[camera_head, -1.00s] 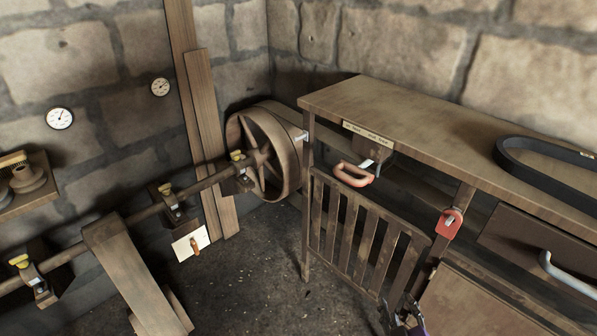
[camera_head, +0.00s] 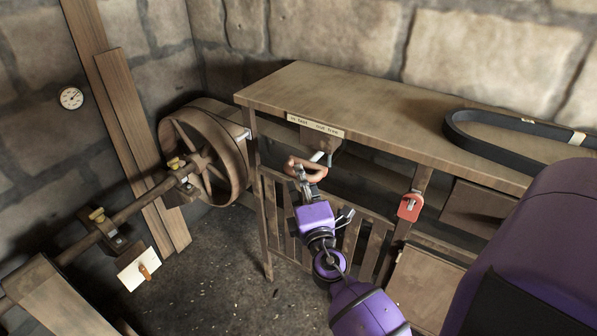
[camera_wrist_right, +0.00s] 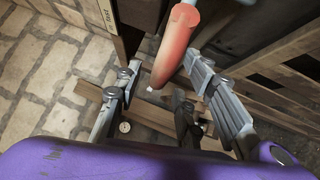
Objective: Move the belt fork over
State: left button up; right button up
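My right gripper (camera_head: 302,174) is right at the handle, coming from below and in front. In the right wrist view, the handle (camera_wrist_right: 177,50) shows as a red bar between the two spread fingers of the gripper (camera_wrist_right: 160,75). The fingers look apart from the bar, though I cannot tell whether one touches it. My left gripper is not in view.
A spoked wheel (camera_head: 204,157) on a shaft stands left of the bench (camera_head: 350,100). A slatted gate (camera_head: 352,235) is below the handle. A red tag-like lock (camera_head: 410,207) hangs on the right post. A black belt (camera_head: 480,145) lies on the bench top.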

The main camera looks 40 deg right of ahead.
jog(key=shift+x, duration=1.15)
grip_shut()
jog(key=shift+a, duration=0.15)
